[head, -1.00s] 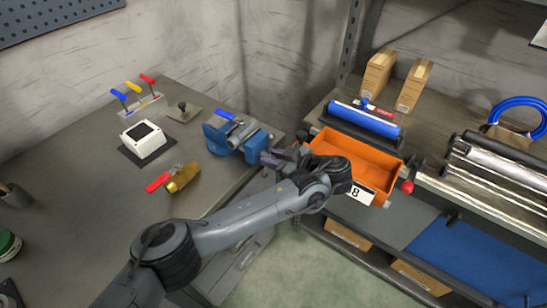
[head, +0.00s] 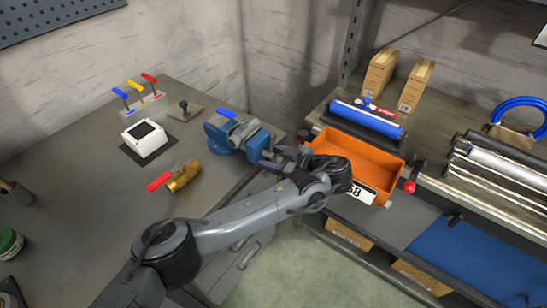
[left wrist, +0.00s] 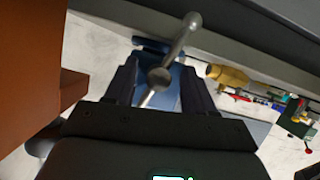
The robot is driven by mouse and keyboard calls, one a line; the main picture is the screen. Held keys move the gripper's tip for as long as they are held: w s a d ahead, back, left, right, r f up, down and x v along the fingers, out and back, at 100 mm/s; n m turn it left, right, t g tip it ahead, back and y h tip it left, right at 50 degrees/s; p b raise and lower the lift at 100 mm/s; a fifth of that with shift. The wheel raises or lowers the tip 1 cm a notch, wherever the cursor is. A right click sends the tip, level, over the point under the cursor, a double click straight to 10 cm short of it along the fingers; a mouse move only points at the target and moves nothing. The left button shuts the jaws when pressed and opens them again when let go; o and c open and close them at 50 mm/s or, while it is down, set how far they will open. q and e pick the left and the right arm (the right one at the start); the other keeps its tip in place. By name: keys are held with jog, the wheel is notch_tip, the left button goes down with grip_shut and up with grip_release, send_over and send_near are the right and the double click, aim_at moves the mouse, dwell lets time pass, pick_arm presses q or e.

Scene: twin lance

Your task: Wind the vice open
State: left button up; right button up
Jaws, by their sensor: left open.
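The blue vice (head: 224,140) sits at the right edge of the left bench, with grey metal on top. My left gripper (head: 278,156) is at the vice's right end, its fingers spread. In the left wrist view, the vice's grey handle bar (left wrist: 176,52), with rounded ends, lies between the open fingers (left wrist: 160,68), with the blue vice body (left wrist: 169,92) behind it. I cannot tell whether either finger touches the bar. The vice's jaw gap is not clear. My right gripper is not in view.
An orange bin (head: 355,155) stands close to the right of my left wrist. A brass valve with a red lever (head: 180,179) lies left of the vice. A blue roller (head: 365,118) is behind the bin. The front of the left bench is mostly clear.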

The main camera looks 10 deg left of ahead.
pick_arm(q)
jog(key=shift+r, duration=0.1)
jog(key=shift+s+d+r, duration=0.2)
jog(key=shift+d+r, duration=0.05)
jog(key=shift+d, duration=0.15)
jog(key=p+v, duration=0.9)
jog(key=shift+s+d+p, duration=0.25)
jog(key=shift+d+p, duration=0.05)
